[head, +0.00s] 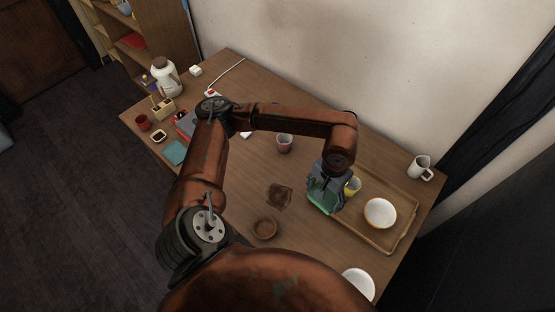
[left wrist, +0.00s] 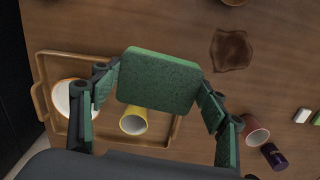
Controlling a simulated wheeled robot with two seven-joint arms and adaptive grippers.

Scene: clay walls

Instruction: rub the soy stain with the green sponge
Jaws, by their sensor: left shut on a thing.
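The green sponge (left wrist: 158,80) is held between the two fingers of my left gripper (left wrist: 160,88). In the head view the left gripper (head: 328,190) hangs at the left edge of the wooden tray, with the sponge (head: 322,203) under it, partly hidden. The brown soy stain (head: 279,195) lies on the table to the left of the gripper, clear of the sponge. The stain also shows in the left wrist view (left wrist: 231,50), to the right of the sponge. My right gripper is in neither view.
The tray (head: 383,245) holds a yellow cup (head: 353,186) and a white bowl (head: 380,213). A brown dish (head: 265,228) sits just below the stain, and a reddish cup (head: 285,143) above it. Another white bowl (head: 358,283) stands near the front edge. A white mug (head: 420,168) is at the right.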

